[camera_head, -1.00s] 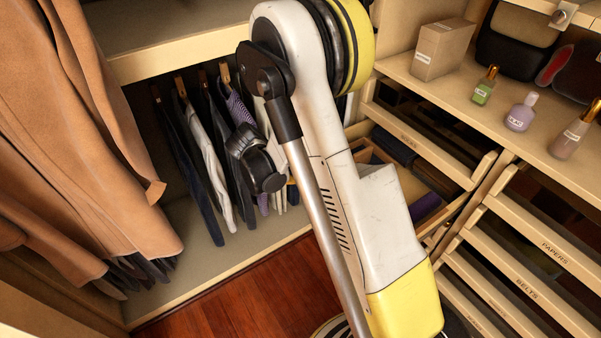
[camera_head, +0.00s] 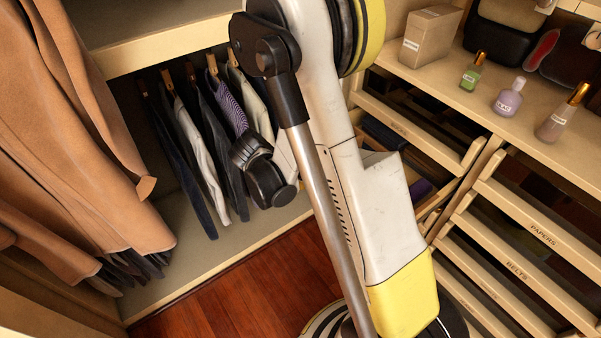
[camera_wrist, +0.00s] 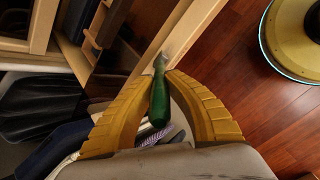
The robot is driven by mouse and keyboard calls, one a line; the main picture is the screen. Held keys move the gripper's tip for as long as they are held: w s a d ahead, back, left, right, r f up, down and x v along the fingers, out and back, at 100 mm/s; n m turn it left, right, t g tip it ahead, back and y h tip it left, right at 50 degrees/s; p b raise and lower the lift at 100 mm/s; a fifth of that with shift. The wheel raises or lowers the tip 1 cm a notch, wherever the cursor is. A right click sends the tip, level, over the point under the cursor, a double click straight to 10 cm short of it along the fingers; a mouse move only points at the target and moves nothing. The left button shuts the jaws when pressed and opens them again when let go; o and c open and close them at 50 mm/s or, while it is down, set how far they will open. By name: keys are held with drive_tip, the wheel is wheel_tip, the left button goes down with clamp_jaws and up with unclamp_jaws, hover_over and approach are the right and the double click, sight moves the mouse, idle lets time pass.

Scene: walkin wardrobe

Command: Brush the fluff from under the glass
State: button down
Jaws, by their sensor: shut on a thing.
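My gripper (camera_wrist: 161,74) shows in the wrist view with its two yellow fingers closed on a small brush with a green handle (camera_wrist: 158,106). The brush's pale metal-looking end points away from my palm, toward a light wooden edge; its bristles are too small to make out. In the head view my own arm hides the gripper and the brush. I cannot make out the fluff or the glass in either view.
Brown coats (camera_head: 75,130) and trousers (camera_head: 200,150) hang at left. Red wooden floor (camera_head: 250,280) shows between.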

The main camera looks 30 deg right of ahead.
drive_tip(key=shift+s, duration=2.1)
drive_tip(key=w, duration=1.1)
drive_tip(key=shift+a, duration=0.15)
drive_tip(key=shift+r, duration=0.1)
drive_tip(key=a+r, duration=0.1)
drive_tip(key=a+r+p, duration=0.1)
drive_tip(key=a, duration=0.1)
drive_tip(key=a+r, duration=0.1)
drive_tip(key=a, duration=0.1)
drive_tip(key=shift+p, duration=0.35)
